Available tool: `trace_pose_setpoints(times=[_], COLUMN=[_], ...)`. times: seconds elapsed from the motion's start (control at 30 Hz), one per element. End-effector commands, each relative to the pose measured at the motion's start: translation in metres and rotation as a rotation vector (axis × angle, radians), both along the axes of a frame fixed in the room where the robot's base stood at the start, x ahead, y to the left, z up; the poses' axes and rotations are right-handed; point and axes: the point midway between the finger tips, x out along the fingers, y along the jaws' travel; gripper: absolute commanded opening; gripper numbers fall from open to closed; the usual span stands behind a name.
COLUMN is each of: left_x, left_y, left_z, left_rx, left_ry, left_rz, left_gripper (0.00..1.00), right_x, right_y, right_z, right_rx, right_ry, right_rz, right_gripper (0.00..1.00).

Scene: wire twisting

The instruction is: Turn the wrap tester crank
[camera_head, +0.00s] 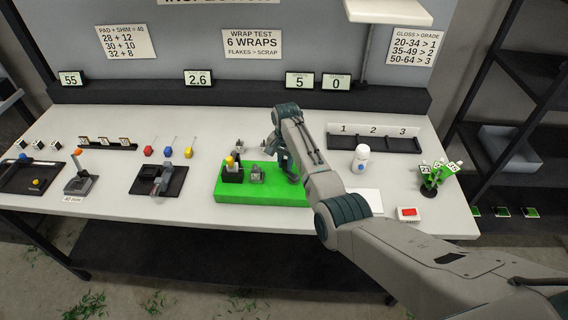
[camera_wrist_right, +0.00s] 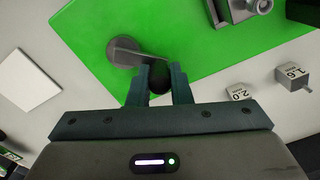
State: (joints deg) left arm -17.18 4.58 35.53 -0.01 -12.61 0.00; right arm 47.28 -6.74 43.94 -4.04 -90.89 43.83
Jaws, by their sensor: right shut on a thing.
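The wrap tester has a bright green base (camera_head: 250,196) on the table, with a dark block and a grey clamp-like part (camera_head: 257,174) on top. In the right wrist view its grey crank arm (camera_wrist_right: 124,52) lies over the green base (camera_wrist_right: 180,30) and ends in a dark round knob (camera_wrist_right: 158,72). My right gripper (camera_wrist_right: 160,84) is shut on this knob, one finger on each side. In the head view my right gripper (camera_head: 288,168) is at the right end of the base, and my arm hides the crank there. My left gripper is in neither view.
Small grey blocks marked 1.6 (camera_wrist_right: 290,78) and 2.0 (camera_wrist_right: 238,92) stand close behind the base. A white bottle (camera_head: 361,158), a white sheet (camera_head: 368,200) and a green tag holder (camera_head: 432,178) are to the right. A black fixture (camera_head: 158,182) stands left.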

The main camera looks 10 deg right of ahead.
Motion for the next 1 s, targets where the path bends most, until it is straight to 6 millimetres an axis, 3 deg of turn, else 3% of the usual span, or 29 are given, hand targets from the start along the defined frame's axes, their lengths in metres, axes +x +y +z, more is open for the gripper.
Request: trace_pose_setpoints(times=[0.63,0.67,0.73,1.0], left_x=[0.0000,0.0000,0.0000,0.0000], left_y=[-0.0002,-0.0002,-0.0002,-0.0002], left_z=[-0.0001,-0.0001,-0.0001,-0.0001], left_rx=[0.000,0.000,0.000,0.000], left_ry=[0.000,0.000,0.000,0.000], left_rz=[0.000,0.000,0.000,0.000], left_gripper=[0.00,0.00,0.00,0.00], right_x=[-0.0002,-0.0002,0.0000,0.0006], right_y=[-0.0018,-0.0018,-0.0018,-0.0018], right_z=[-0.0016,-0.0016,-0.0014,-0.0003], right_rx=[0.000,0.000,0.000,0.000], right_ry=[0.003,0.003,0.003,0.001], right_rz=[-0.044,-0.044,-0.044,-0.044], right_gripper=[0.00,0.24,0.38,0.41])
